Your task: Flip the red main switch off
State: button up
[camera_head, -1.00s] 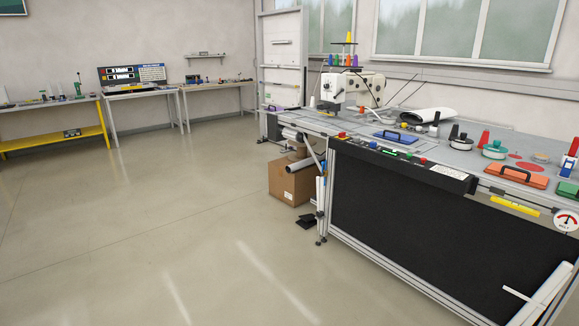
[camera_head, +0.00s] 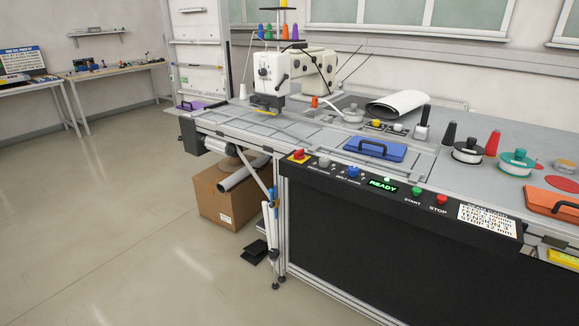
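A red knob on a yellow base (camera_head: 299,156) sits at the left end of the black control panel along the front edge of the sewing table. It looks like the red switch, but its setting is too small to read. My gripper is not in view.
The grey sewing table (camera_head: 440,140) carries a white sewing machine (camera_head: 272,72), a blue handled plate (camera_head: 375,149) and several spools. A cardboard box (camera_head: 228,195) stands under its left end. The floor (camera_head: 130,240) to the left is clear.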

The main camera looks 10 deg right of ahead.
aim_at(299, 154)
jog(key=i+j+z, duration=0.1)
jog(key=i, duration=0.25)
jog(key=i+j+u, duration=0.1)
jog(key=i, duration=0.45)
jog(key=i+j, duration=0.2)
jog(key=i, duration=0.4)
jog(key=i+j+u, duration=0.15)
jog(key=i, duration=0.4)
